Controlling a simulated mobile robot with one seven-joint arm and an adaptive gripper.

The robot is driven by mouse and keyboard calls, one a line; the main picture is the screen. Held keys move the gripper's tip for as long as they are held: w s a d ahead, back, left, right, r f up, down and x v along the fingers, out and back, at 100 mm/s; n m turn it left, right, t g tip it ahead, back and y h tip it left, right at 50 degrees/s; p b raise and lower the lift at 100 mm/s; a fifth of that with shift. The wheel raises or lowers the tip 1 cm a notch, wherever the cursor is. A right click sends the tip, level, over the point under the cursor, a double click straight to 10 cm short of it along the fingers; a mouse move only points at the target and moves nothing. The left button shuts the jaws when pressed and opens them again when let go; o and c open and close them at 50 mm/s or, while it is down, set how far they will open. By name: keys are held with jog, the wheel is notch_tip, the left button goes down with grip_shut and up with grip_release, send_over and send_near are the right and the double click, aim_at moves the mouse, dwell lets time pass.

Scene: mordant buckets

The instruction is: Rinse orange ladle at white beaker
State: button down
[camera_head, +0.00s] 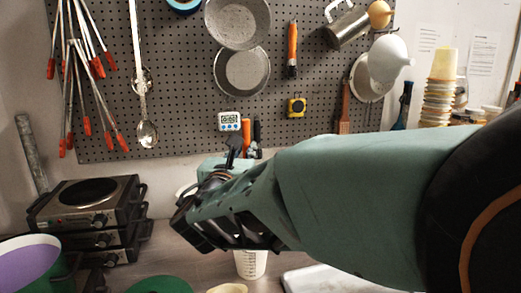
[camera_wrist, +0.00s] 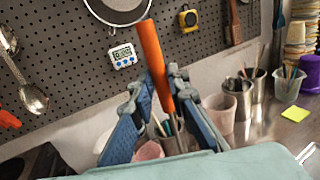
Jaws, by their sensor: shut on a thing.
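In the wrist view my gripper (camera_wrist: 161,86) is shut on an orange handle (camera_wrist: 152,48), which stands up tilted between the two fingers. The ladle's bowl cannot be made out. In the head view my arm hides most of the gripper, and an orange upright piece (camera_head: 246,132) shows just behind it; I cannot tell if it is the same handle. The white beaker (camera_head: 250,264), with dark graduation marks, stands on the counter below my arm in the head view, its upper part hidden. I cannot tell whether the ladle touches it.
Several pots and cups, among them a translucent cup (camera_wrist: 221,112), stand behind the gripper. A stack of hot plates (camera_head: 88,215) is at left, with a purple-and-green bucket (camera_head: 30,262) in front. A green round item (camera_head: 160,285) and a pale tray (camera_head: 315,280) lie near the front.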

notch_tip(320, 180, down, 15)
jog(key=b, duration=1.2)
jog(key=shift+b, duration=0.35)
jog(key=shift+r, duration=0.15)
jog(key=shift+w, duration=0.1)
jog(key=shift+s+a+b, duration=0.25)
jog(key=shift+s+b, duration=0.25)
jog(key=shift+b, duration=0.35)
dwell(1.6)
jog(key=shift+w, duration=0.1)
